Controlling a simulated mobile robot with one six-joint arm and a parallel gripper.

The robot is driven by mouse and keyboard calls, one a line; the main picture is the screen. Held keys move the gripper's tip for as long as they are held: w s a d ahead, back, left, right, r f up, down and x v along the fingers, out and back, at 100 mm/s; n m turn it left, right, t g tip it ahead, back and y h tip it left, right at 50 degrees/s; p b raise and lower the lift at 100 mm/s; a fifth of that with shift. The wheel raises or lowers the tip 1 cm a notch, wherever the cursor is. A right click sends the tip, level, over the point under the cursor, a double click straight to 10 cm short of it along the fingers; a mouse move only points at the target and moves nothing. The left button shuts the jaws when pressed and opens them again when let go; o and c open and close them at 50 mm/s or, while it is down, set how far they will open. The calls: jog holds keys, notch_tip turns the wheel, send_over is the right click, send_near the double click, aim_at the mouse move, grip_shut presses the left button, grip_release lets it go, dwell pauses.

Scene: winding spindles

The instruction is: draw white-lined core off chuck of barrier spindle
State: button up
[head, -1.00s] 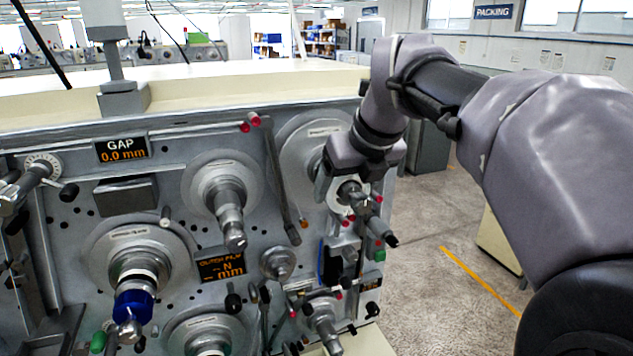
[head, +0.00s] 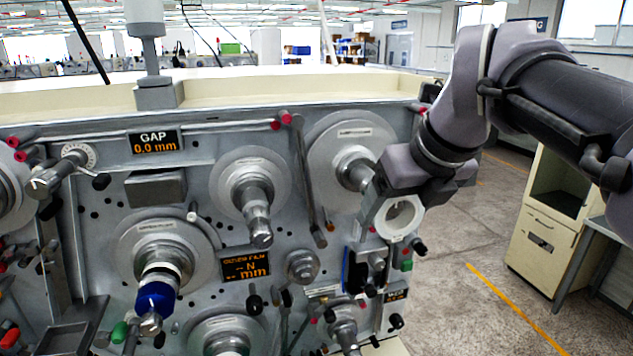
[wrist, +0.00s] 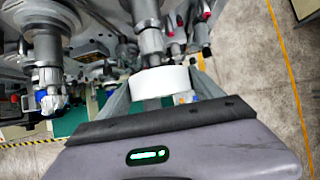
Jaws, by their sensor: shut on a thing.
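My gripper (head: 400,208) is shut on a white ring-shaped core (head: 417,232), its open bore facing the head camera. In the wrist view the core (wrist: 176,80) sits between the two fingers. The upper right spindle of the machine has a large grey disc (head: 338,135) with a label too small to read. Its chuck (head: 356,171) shows bare, to the left of and above the held core in the head view. The core looks clear of that chuck. The core's inner lining is hard to make out.
Another spindle (head: 258,215) stands to the left, and one with a blue collar (head: 155,298) lower left. Levers with red knobs (head: 286,118) stick out from the panel. Open floor (head: 470,310) lies to the right, before a beige cabinet (head: 548,210).

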aim_at(398, 230)
jog(key=shift+s+d+r+b, duration=0.1)
jog(key=shift+s+d+b, duration=0.1)
jog(key=shift+s, duration=0.75)
jog(key=shift+s+d+r+b, duration=0.1)
jog(key=shift+s+d+b, duration=0.1)
jog(key=shift+s, duration=0.7)
jog(key=o, duration=0.5)
jog(key=shift+c, duration=0.2)
jog(key=c, duration=1.2)
jog(key=shift+o, duration=0.2)
jog(key=s+d, duration=0.2)
jog(key=s, duration=0.9)
jog(key=shift+s+d+b, duration=0.15)
jog(key=shift+s+b, duration=0.2)
jog(key=shift+b, duration=0.05)
jog(key=shift+w, duration=0.1)
